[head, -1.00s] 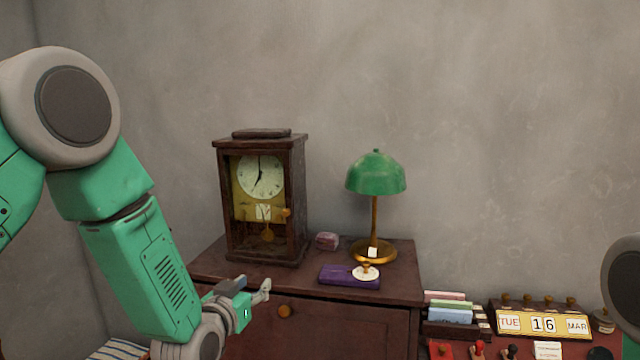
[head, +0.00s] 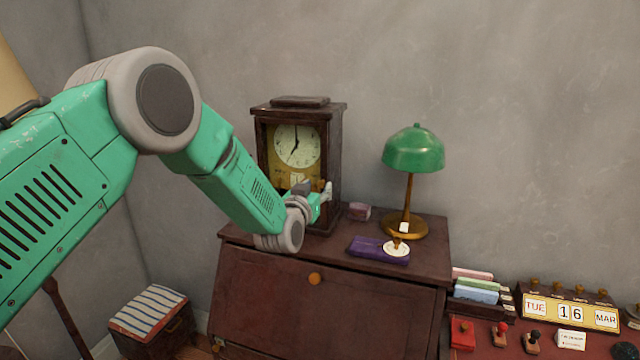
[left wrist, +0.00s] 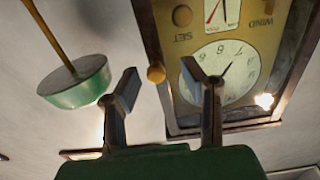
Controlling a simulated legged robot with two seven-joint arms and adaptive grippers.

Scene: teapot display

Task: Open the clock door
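The dark wooden clock (head: 334,150) stands upright on the cabinet, its white dial (head: 297,145) facing out. Its front door looks shut. A round brass knob (left wrist: 156,74) shows in the left wrist view beside the door frame; in the head view my gripper mostly covers it. My left gripper (head: 315,190) is in front of the clock's lower right side. In the left wrist view the left gripper (left wrist: 162,80) is open, with the knob between its two spread fingers as seen from there. I cannot tell whether they touch it. My right gripper is out of view.
A green lamp (head: 413,150) stands right of the clock; it also shows in the left wrist view (left wrist: 75,88). A purple case (head: 367,249) and small pink box (head: 359,211) lie on the cabinet top (head: 432,245). A striped stool (head: 150,310) is at lower left.

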